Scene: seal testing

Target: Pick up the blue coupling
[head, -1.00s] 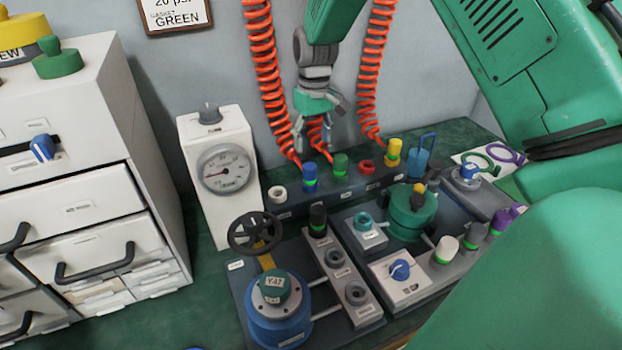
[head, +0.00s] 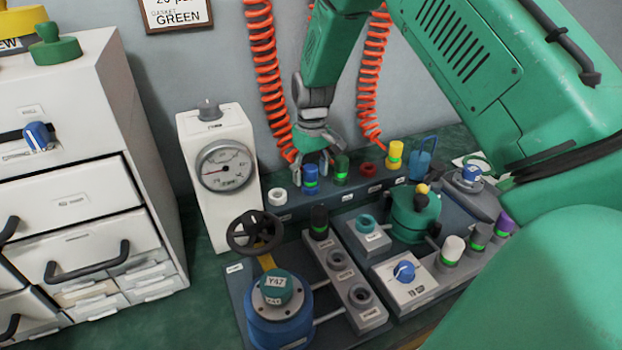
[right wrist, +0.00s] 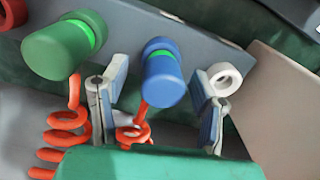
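The blue coupling (head: 311,179) stands in a grey rail at the back of the bench, with a green ring around it. It also shows in the right wrist view (right wrist: 163,78). My right gripper (head: 318,160) is directly above and behind it, pointing down. In the right wrist view my right gripper (right wrist: 158,95) is open, with one finger on each side of the blue coupling and visible gaps between. The fingers do not touch it. My left gripper is not in view.
A green coupling (head: 342,168) stands close right of the blue one, and a white ring (head: 277,196) close left. A yellow coupling (head: 394,154) is farther right. Orange coiled hoses (head: 268,85) hang behind. A gauge box (head: 218,170) stands at left.

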